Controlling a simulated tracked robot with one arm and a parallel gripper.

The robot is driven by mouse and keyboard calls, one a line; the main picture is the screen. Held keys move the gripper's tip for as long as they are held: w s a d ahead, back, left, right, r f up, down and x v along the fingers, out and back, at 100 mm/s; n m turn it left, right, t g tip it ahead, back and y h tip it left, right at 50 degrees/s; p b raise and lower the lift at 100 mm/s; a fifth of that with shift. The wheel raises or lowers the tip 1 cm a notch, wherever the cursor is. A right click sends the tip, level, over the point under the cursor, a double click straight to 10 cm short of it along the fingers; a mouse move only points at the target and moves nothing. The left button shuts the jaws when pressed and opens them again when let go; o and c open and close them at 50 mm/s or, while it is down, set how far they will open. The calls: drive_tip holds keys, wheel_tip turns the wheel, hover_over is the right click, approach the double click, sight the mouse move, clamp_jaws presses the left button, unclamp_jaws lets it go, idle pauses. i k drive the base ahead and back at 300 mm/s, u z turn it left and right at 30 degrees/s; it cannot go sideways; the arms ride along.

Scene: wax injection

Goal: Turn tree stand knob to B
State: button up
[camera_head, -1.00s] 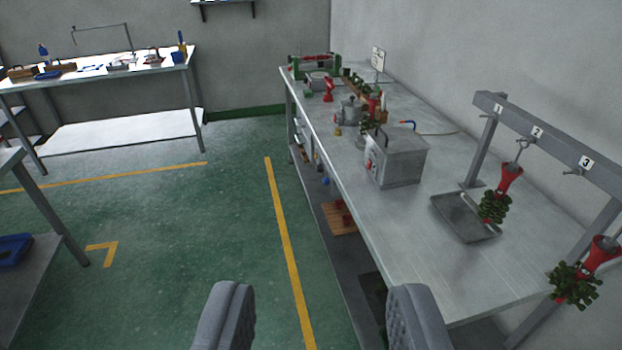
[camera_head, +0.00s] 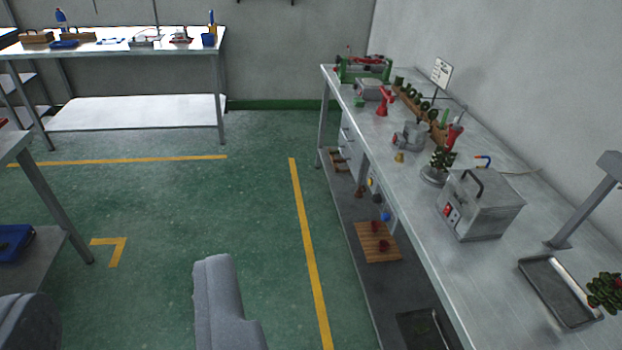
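My gripper (camera_head: 124,288) shows at the lower left with its two grey fingers wide apart and nothing between them. It is over the green floor, left of the workbench (camera_head: 440,255). A small stand (camera_head: 432,175) with a grey round base carries a dark green wax tree (camera_head: 442,158) with a red top. It stands on the bench just behind the grey metal box (camera_head: 481,204). My gripper is well apart from it. No knob or letter B on the stand can be made out at this size.
A metal tray (camera_head: 561,291) and another green tree (camera_head: 605,292) are at the bench's near right. A green-framed device (camera_head: 362,68), a red tool (camera_head: 384,103) and a sign (camera_head: 442,73) are farther back. A table (camera_head: 130,42) stands against the back wall.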

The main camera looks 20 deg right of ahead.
sight(376, 197)
drive_tip(key=u, duration=0.15)
drive_tip(key=i, duration=1.35)
drive_tip(key=z, duration=0.6)
drive_tip(key=i, duration=0.7)
drive_tip(key=z, duration=0.55)
